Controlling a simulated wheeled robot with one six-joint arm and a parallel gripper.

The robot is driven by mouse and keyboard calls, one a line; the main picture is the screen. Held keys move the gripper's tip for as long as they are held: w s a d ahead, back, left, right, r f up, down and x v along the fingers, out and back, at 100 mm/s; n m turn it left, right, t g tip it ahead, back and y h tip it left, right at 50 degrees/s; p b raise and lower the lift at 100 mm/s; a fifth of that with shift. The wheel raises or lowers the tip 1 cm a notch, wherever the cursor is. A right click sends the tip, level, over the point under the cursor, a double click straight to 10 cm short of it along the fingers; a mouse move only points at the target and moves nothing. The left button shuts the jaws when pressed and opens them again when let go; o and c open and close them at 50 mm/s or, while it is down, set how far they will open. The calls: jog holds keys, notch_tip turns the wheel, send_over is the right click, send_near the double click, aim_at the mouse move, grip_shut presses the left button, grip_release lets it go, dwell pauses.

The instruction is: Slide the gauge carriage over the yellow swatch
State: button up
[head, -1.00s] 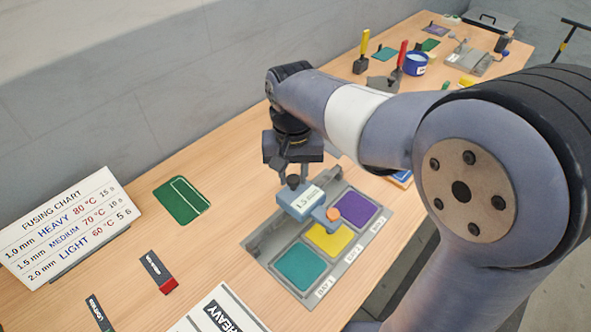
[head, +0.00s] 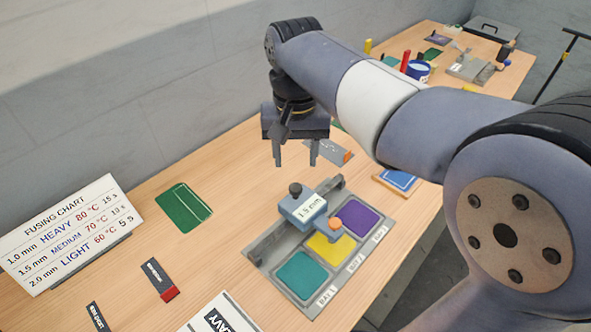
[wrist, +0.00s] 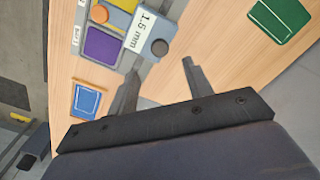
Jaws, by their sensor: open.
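The gauge carriage (head: 303,205) is a blue-grey block marked 1.5 mm, with a dark knob on top and an orange tip at its front. It sits on the grey tray (head: 262,244), at the yellow swatch (head: 328,246), with the orange tip above that swatch's far right edge. A purple swatch (head: 355,214) lies to one side and a teal swatch (head: 301,272) to the other. My gripper (head: 295,164) is open and empty, raised above and behind the carriage, fingers down. In the wrist view, the carriage (wrist: 147,38) lies beyond my open fingers (wrist: 158,78).
A fusing chart (head: 70,230) stands at the left. A green mat (head: 184,208), a dark bar with a red end (head: 159,279) and a blue card (head: 399,180) lie around the tray. Tools and a blue-and-white tub (head: 417,71) stand farther back.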

aim_at(296, 187)
notch_tip(296, 187, up, 3)
jog(key=shift+f, duration=0.15)
notch_tip(296, 187, down, 10)
jog(key=shift+f, duration=0.25)
jog(key=w+d, duration=0.2)
jog(key=shift+w+f, duration=0.2)
jog(key=shift+w, duration=0.1)
jog(key=shift+w+d, duration=0.25)
jog(key=shift+w, duration=0.15)
jog(key=shift+s, duration=0.1)
